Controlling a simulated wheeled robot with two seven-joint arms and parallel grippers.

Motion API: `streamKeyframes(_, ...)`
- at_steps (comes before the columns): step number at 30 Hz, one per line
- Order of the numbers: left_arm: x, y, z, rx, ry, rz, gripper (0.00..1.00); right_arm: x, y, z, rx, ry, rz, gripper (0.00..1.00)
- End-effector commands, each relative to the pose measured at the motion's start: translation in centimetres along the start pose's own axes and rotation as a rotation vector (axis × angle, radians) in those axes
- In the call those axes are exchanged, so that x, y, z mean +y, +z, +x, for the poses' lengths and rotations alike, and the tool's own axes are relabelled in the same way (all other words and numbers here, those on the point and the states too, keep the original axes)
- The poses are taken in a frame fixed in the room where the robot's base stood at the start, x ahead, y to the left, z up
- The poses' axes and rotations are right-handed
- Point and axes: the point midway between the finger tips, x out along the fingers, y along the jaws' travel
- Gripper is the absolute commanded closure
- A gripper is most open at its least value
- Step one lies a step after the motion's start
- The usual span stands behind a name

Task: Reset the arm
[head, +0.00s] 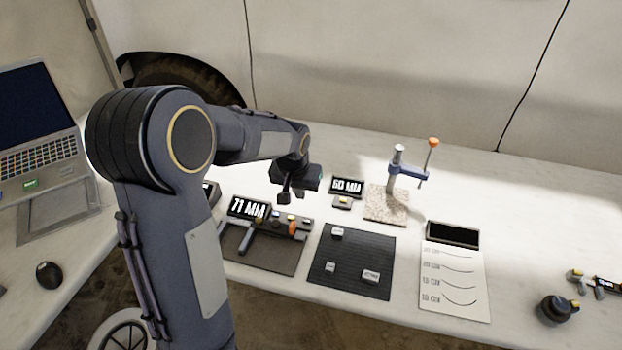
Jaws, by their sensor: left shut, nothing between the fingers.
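My left arm comes in from the left and reaches over the white table. My left gripper (284,196) points down above the table, shut and empty. It hangs near the 71 MM display (249,208) and the back of the brown tool mat (262,255), apart from the small pieces on the dark mat. My right gripper does not show.
The dark ribbed mat (352,284) holds small labelled pieces. A 60 MM display (346,186) and a blue-armed stand (405,172) on a speckled base are behind. A chart sheet (455,290) lies right. A laptop (38,130) stands left. The right rear table is clear.

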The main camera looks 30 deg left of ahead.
Motion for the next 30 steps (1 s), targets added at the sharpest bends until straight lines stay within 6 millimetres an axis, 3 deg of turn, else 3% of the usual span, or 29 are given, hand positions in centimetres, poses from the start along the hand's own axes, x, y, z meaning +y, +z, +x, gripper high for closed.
streamKeyframes(7,0.0,0.2,-0.2,0.0,0.008,-0.004,1.0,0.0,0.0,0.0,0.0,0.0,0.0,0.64)
streamKeyframes(11,0.2,2.1,-2.3,0.0,0.078,-0.031,1.0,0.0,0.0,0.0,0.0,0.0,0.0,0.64)
streamKeyframes(14,0.7,5.1,-5.2,0.005,0.176,-0.058,1.0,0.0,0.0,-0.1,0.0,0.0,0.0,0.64)
streamKeyframes(21,3.1,14.9,-12.5,0.061,0.377,-0.045,1.0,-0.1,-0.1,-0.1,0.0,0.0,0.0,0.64)
streamKeyframes(27,4.8,21.5,-14.7,0.113,0.424,0.0,1.0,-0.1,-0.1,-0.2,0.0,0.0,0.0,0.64)
streamKeyframes(30,5.2,23.3,-14.8,0.125,0.426,0.014,1.0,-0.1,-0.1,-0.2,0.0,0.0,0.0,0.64)
